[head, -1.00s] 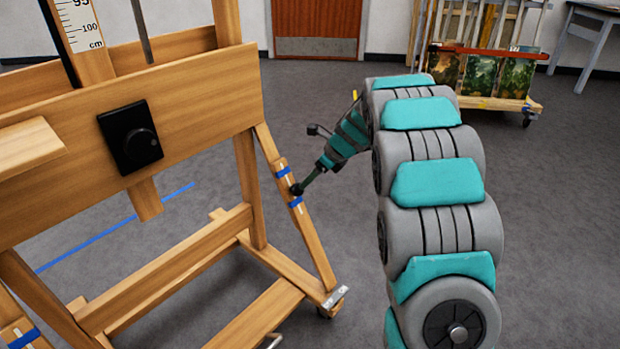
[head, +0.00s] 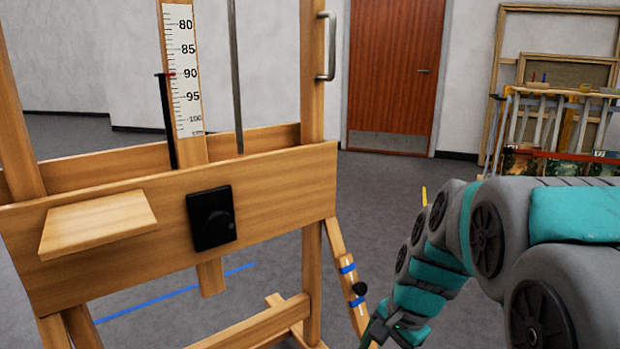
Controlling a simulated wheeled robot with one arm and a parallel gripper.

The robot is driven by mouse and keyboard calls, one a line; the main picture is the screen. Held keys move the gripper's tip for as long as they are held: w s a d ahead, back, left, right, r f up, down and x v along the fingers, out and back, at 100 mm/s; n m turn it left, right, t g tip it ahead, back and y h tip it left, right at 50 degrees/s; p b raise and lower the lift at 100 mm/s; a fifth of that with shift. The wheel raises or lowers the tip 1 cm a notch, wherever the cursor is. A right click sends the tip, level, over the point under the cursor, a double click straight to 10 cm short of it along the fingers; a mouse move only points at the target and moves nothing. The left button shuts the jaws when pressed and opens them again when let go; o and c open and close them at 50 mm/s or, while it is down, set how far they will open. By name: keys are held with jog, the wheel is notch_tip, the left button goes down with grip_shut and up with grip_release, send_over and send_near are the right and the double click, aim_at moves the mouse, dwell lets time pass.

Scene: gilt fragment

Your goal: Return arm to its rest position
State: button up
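My arm comes in from the right side of the head view, with thick grey and teal links, and bends down toward the lower middle. My gripper (head: 372,338) is at the bottom edge, partly cut off by the frame. It is low, beside the right leg of the wooden easel (head: 270,185). A black knob (head: 360,288) sits on that leg between two blue bands, just above the gripper. I cannot tell whether the gripper touches the leg, or whether its fingers are open or shut. I see nothing held.
A red-brown door (head: 395,70) is behind. A rack with paintings (head: 560,160) stands at the right. Grey floor (head: 390,180) is open between.

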jog(key=s+d+f+n+g+h, duration=0.1)
jog(key=s+n, duration=0.9)
jog(key=s, duration=1)
jog(key=shift+s+d+n+g+h, duration=0.35)
jog(key=shift+d+g+h, duration=0.25)
jog(key=shift+d+h, duration=0.25)
jog(key=shift+f, duration=0.1)
